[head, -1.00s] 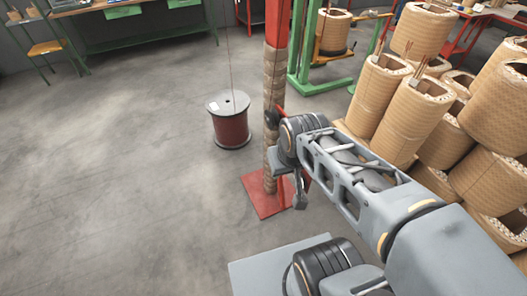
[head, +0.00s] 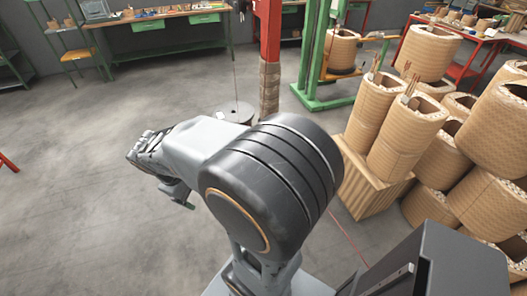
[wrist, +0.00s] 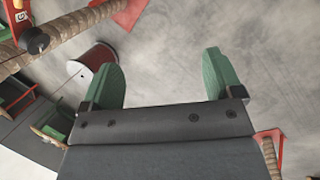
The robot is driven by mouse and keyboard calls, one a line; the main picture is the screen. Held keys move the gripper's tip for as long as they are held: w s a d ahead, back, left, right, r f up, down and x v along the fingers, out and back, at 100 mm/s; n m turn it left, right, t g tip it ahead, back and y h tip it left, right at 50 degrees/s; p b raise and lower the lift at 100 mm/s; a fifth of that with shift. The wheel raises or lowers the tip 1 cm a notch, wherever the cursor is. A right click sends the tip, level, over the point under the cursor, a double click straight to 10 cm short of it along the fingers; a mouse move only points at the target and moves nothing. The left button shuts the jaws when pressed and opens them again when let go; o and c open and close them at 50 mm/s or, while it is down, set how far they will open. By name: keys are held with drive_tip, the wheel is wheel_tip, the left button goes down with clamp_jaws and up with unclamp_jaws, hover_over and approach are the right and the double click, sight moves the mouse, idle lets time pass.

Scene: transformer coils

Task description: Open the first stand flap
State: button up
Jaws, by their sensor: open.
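A red stand with a brown wrapped post (head: 270,75) rises behind my arm in the head view; my arm hides its foot. In the wrist view, a wrapped post (wrist: 72,27) slants across the upper left to a red foot plate (wrist: 130,12). A dark round part (wrist: 35,40) sits on this post, by a red and green piece (wrist: 16,14) at the picture's edge. I cannot tell which part is the flap. My gripper (wrist: 161,75) has green fingers spread wide, with nothing between them, apart from the post.
A spool (head: 236,112) stands left of the post, partly behind my arm; it also shows in the wrist view (wrist: 92,60). Wrapped coils (head: 405,135) crowd the right side. A green lifting frame (head: 322,60) stands behind. The floor at left is mostly clear.

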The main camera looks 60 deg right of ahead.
drive_tip(key=shift+o, duration=0.5)
drive_tip(key=w+d+f+n+g+h, duration=0.1)
drive_tip(key=d+f+n+g+h, duration=0.1)
drive_tip(key=d, duration=0.4)
drive_tip(key=w+d+f+n+g+h+p, duration=0.1)
drive_tip(key=d+f+n+g+h, duration=0.1)
drive_tip(key=d+g, duration=0.3)
drive_tip(key=shift+d+f+h, duration=0.3)
drive_tip(key=shift+d+h, duration=0.6)
drive_tip(key=w+d+f+n+g+h+p, duration=0.1)
drive_tip(key=w+d+f+n+g+h, duration=0.1)
drive_tip(key=d+f+n+h, duration=0.4)
drive_tip(key=shift+m+y, duration=0.4)
drive_tip(key=shift+m, duration=0.4)
drive_tip(key=p+x, duration=0.1)
drive_tip(key=x, duration=0.4)
drive_tip(key=p+x, duration=0.1)
drive_tip(key=x, duration=0.3)
drive_tip(key=r+p+x, duration=0.1)
drive_tip(key=x, duration=0.4)
drive_tip(key=shift+s+d, duration=0.1)
drive_tip(key=shift+d, duration=0.25)
drive_tip(key=c, duration=1.2)
drive_tip(key=shift+r, duration=0.15)
drive_tip(key=shift+c, duration=0.3)
